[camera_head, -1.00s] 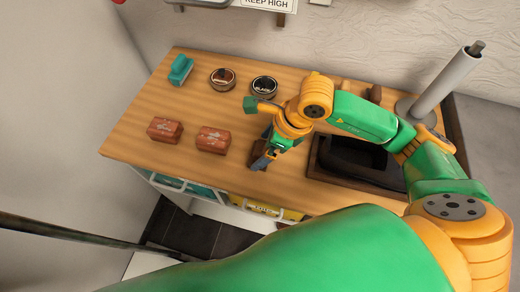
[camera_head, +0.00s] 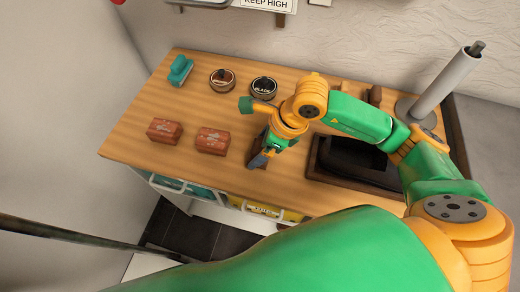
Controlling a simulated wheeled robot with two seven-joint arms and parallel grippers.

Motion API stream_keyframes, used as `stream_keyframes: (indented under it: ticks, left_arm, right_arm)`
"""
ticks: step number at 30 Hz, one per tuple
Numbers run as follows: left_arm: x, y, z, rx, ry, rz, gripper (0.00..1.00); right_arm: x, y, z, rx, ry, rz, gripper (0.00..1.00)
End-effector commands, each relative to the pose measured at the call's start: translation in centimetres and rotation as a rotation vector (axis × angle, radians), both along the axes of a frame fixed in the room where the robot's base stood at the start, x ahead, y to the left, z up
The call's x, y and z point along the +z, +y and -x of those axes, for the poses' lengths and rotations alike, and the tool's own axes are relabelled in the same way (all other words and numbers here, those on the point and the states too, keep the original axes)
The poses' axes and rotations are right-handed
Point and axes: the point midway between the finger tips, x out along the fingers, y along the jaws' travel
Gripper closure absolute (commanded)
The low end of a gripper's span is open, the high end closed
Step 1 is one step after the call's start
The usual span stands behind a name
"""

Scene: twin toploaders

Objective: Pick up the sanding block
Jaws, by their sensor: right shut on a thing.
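My right gripper (camera_head: 259,158) points down over the front middle of the wooden bench top. It is shut on a small, dark brown block, which I take to be the sanding block (camera_head: 261,147). The fingers and wrist hide much of this block, and I cannot tell whether it is clear of the bench top. My left gripper is not in view.
Two red-brown blocks (camera_head: 212,141) lie left of the gripper on the bench (camera_head: 140,112). Two round tins (camera_head: 222,80) and a teal tool (camera_head: 180,70) stand behind. A dark tray (camera_head: 350,162) and a grey upright cylinder (camera_head: 445,84) are at right.

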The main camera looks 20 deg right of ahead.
Motion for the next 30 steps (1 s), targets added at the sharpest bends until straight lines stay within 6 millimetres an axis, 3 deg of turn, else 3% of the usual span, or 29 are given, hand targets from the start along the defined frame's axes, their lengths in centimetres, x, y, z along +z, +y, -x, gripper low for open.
stream_keyframes:
  ticks: [3, 9, 12, 16, 18, 22, 30]
  left_arm:
    - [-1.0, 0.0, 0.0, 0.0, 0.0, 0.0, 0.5]
    - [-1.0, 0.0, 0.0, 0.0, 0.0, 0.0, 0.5]
    - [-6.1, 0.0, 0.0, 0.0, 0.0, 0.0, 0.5]
    - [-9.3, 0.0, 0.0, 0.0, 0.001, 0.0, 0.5]
    - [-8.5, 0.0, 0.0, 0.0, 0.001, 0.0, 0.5]
    - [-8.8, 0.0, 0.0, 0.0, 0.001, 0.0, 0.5]
    - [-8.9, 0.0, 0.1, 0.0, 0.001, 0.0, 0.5]
  right_arm:
    - [2.2, 0.2, 0.4, 0.004, -0.008, -0.002, 0.78]
    - [7.9, 1.1, 5.0, 0.01, -0.015, 0.001, 0.78]
    - [7.1, 1.7, 7.4, 0.011, -0.023, 0.0, 0.78]
    - [8.2, 2.0, 9.4, 0.008, -0.018, 0.003, 0.78]
    - [10.0, 2.4, 11.0, 0.009, -0.015, 0.001, 0.78]
    - [11.0, 2.8, 12.8, 0.005, -0.009, 0.0, 0.78]
    - [11.6, 2.9, 13.8, 0.001, 0.0, 0.001, 0.78]
